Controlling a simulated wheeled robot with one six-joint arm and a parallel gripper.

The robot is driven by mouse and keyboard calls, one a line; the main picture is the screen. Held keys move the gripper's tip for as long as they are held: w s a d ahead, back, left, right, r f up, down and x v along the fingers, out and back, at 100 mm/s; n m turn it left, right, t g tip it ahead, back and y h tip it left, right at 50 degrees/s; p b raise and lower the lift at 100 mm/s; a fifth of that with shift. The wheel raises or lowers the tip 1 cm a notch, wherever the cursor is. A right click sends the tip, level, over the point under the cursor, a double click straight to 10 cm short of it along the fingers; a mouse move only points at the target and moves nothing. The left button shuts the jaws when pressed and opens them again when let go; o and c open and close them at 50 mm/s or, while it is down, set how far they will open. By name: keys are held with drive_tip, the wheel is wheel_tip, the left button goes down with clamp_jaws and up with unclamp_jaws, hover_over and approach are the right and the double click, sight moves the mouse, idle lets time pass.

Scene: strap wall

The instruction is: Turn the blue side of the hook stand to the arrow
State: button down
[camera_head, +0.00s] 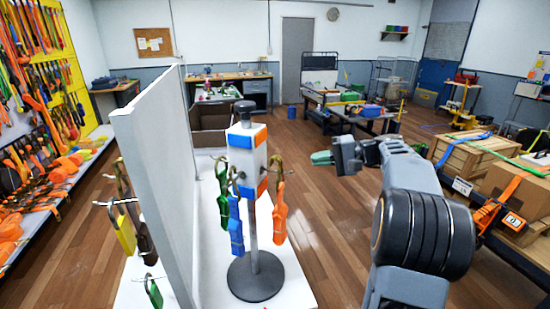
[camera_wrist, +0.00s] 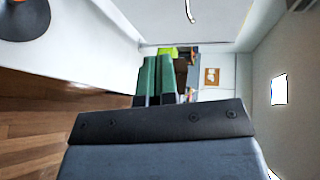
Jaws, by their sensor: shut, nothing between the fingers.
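The hook stand (camera_head: 248,165) stands upright on a white tabletop. It has a white block on a grey pole, a dark knob on top and a round dark base (camera_head: 256,276). No clear arrow shows; a tiny red mark sits at the tabletop's front edge.
A white upright panel (camera_head: 170,170) stands close left of the stand, with padlock-like items on its far side. Wooden crates (camera_head: 465,155) stand at the right. A strap wall (camera_head: 40,110) is at the far left. Open floor lies between the tabletop and the crates.

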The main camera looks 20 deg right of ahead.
drive_tip(key=w+a+r+y+p, duration=0.1)
drive_tip(key=w+a+p, duration=0.2)
drive_tip(key=w+a, duration=0.3)
drive_tip(key=a, duration=0.4)
drive_tip(key=shift+w+a+n, duration=0.35)
drive_tip(key=shift+n, duration=0.05)
drive_tip(key=shift+a, duration=0.15)
